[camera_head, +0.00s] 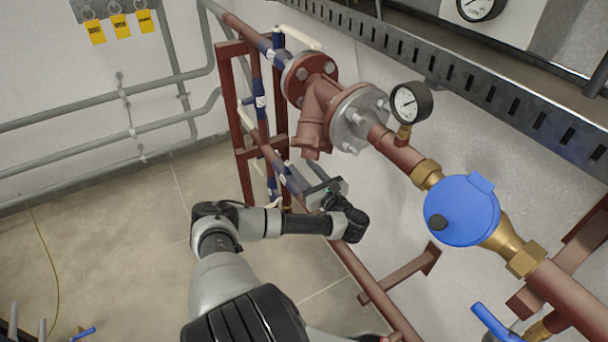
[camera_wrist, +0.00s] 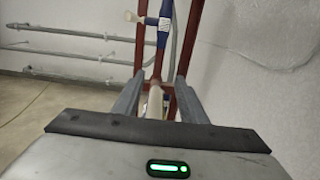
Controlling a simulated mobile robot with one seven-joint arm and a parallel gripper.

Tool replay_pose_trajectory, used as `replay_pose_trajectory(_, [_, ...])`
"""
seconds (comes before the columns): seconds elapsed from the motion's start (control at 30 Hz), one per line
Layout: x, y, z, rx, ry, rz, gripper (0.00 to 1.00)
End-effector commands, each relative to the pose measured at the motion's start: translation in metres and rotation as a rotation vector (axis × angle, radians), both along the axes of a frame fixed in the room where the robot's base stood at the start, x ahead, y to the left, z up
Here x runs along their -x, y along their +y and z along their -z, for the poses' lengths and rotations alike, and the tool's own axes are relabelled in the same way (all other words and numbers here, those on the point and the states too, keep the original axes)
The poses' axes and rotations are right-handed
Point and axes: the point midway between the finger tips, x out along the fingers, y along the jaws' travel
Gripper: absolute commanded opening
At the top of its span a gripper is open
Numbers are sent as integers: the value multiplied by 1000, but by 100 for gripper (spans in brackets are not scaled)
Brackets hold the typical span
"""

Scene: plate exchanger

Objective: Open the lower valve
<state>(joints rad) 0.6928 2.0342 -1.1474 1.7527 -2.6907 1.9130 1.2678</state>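My gripper (camera_head: 303,172) is at the lower pipe run beside the red frame. In the wrist view, its two grey fingers (camera_wrist: 159,82) stand apart. A cream, rod-like part (camera_wrist: 155,94) lies between them, with gaps at both sides; it looks like the lower valve's handle. Blue valve parts (camera_head: 282,180) show on the lower pipe just beyond the fingers in the head view. The fingers and gripper body partly hide this valve, so its handle angle is unclear. Another blue valve (camera_wrist: 164,24) with a cream handle (camera_wrist: 131,16) is farther up.
A red pipe frame (camera_head: 241,120) stands close to the gripper. Above and right are a flanged strainer (camera_head: 318,100), a pressure gauge (camera_head: 410,102) and a blue-capped meter (camera_head: 461,210). The white wall is close on the right. Open floor (camera_head: 130,220) lies left.

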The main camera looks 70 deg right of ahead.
Motion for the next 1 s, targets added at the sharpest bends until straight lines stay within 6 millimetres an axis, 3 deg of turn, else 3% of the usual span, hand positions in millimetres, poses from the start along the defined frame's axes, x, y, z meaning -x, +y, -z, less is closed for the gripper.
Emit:
replay_pose_trajectory(0.03, [-1,0,-16,3,1,-1,38])
replay_pose_trajectory(0.1, [-1,0,-29,2,1,-1,38])
replay_pose_trajectory(0.3, [0,0,-53,1,0,-2,38])
replay_pose_trajectory(1.0, [0,0,-58,1,0,-1,38])
